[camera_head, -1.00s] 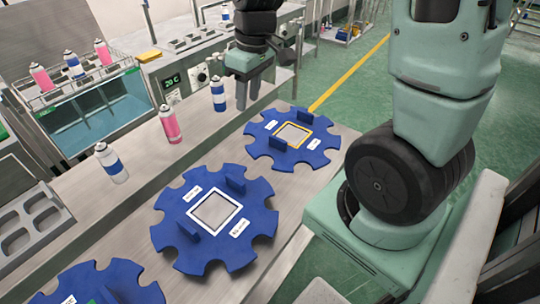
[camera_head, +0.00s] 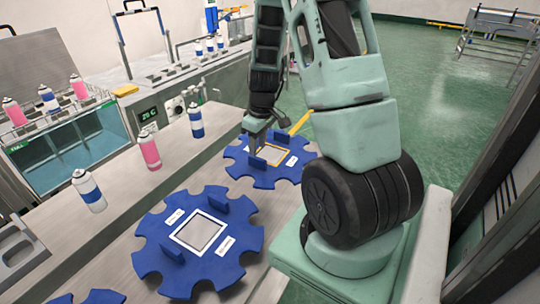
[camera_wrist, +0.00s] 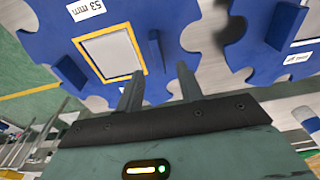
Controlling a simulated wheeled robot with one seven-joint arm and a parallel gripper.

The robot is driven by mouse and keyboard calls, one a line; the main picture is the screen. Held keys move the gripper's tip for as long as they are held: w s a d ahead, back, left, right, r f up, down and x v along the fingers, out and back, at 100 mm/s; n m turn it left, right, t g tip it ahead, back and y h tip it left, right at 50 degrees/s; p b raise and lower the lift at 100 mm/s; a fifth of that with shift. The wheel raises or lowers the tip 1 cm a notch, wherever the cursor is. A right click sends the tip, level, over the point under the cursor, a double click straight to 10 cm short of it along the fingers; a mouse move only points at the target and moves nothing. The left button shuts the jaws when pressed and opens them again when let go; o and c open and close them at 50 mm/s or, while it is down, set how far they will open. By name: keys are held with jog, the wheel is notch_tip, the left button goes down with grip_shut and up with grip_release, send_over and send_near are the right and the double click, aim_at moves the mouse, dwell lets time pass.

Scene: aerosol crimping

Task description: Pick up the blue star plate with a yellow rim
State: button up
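The blue star plate with a yellow rim (camera_head: 240,168) lies on the bench, a yellow square frame at its centre and upright blue tabs on either side. In the wrist view it fills the upper left (camera_wrist: 110,20), with a "53 mm" label. My gripper (camera_head: 259,145) is above this plate, pointing down. In the wrist view my gripper (camera_wrist: 160,72) is open, and one tab (camera_wrist: 157,62) appears between its fingers. Contact with the tab cannot be told. Part of the plate is hidden behind my arm in the head view.
A blue star plate with a white rim (camera_head: 160,228) lies nearer on the bench; another is cut off at the bottom left. Spray cans, including a pink one (camera_head: 149,151) and blue-white ones (camera_head: 196,121), stand along the bench's left. A water bath (camera_head: 75,155) lies beyond them.

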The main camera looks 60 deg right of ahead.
aim_at(257, 158)
jog(key=shift+w+d+f+p, duration=0.1)
jog(key=shift+w+f+p, duration=0.05)
jog(key=shift+f, duration=1.55)
jog(key=shift+w+f+p, duration=0.15)
jog(key=shift+f, duration=1.55)
grip_shut()
